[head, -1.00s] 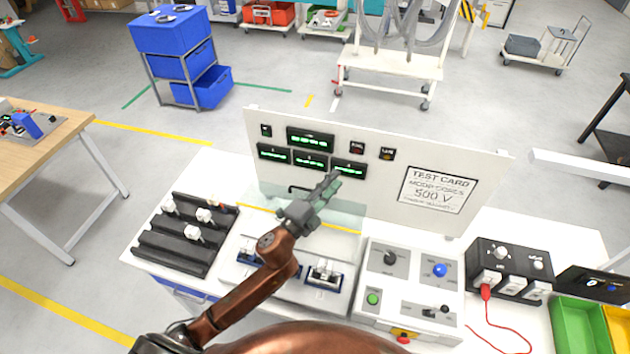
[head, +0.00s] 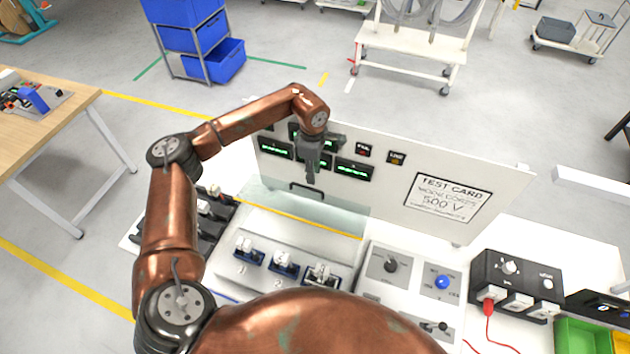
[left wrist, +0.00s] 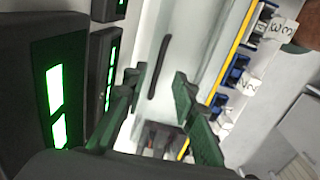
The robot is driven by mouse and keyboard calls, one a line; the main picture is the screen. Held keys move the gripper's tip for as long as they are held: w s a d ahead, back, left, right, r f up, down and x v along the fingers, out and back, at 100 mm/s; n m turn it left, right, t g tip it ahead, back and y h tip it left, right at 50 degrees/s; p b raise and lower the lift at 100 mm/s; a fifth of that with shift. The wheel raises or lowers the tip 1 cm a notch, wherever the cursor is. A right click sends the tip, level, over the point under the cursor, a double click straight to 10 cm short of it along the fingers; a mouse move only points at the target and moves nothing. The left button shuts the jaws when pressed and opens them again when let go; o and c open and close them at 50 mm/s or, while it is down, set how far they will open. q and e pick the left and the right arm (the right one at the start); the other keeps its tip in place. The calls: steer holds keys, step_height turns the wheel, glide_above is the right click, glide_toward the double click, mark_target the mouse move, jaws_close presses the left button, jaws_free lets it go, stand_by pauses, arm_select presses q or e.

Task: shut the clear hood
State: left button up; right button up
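The clear hood (head: 335,214) stands raised in front of the white test panel, with a yellow strip along its lower edge and a black handle (head: 307,190) near its top. My left gripper (head: 312,172) points down in front of the panel's displays, just above the handle in the picture. In the left wrist view its two fingers (left wrist: 160,98) are apart with nothing between them. The handle (left wrist: 160,66) and the hood's clear pane (left wrist: 193,45) show beyond the fingertips. My right gripper is not in view.
The panel (head: 500,190) with green displays and a test card rises behind the hood. A black slotted rack (head: 210,232) is to the left. A control box (head: 410,275) with knobs and a black socket unit (head: 515,280) with a red lead are to the right.

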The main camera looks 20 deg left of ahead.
arm_select(q)
step_height(320, 180, down, 8)
steer(key=shift+r+p, duration=0.2)
steer(key=shift+p, duration=1.05)
steer(key=shift+c, duration=0.3)
steer(key=c, duration=0.6)
jaws_close()
